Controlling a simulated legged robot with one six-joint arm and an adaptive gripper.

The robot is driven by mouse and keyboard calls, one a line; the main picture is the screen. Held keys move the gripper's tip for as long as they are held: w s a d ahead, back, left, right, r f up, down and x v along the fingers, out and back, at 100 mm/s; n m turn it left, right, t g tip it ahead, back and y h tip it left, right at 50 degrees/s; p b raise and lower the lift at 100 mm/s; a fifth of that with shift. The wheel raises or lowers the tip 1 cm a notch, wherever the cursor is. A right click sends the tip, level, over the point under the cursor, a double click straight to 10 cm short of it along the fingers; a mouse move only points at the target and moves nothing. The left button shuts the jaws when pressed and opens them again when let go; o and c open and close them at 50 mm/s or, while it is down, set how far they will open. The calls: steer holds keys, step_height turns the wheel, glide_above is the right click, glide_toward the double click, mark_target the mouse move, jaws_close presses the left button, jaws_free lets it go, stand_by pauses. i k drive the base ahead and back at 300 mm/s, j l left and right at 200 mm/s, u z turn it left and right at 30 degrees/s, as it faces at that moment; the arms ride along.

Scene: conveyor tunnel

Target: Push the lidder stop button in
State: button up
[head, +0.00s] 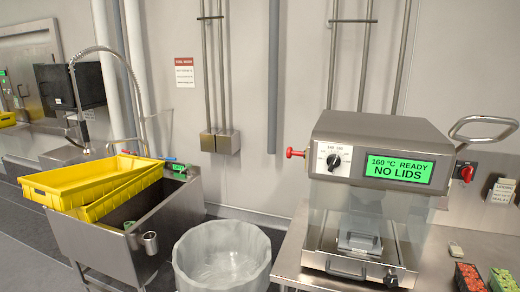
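The lidder (385,130) is a steel machine on the bench at the right, with a green display (397,170) reading "160 °C READY NO LIDS". A red mushroom-shaped button (295,153) sticks out from its left side; it looks like the stop button, and nothing covers it. A dial (333,161) is on the front panel beside the display. A small round dark button (390,280) is at the lower front right. A long handle (484,129) stands out at the machine's upper right. My gripper is not in view.
A clear-lined bin (222,258) stands left of the bench (318,284). Further left, a yellow crate (92,183) rests on a steel sink (160,222). A red switch (467,173) is on the wall to the right. Small red and green packs lie at the lower right.

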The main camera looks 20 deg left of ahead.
mark_target(290, 153)
steer(key=j, duration=0.95)
steer(key=i+j, duration=0.1)
steer(key=j, duration=0.8)
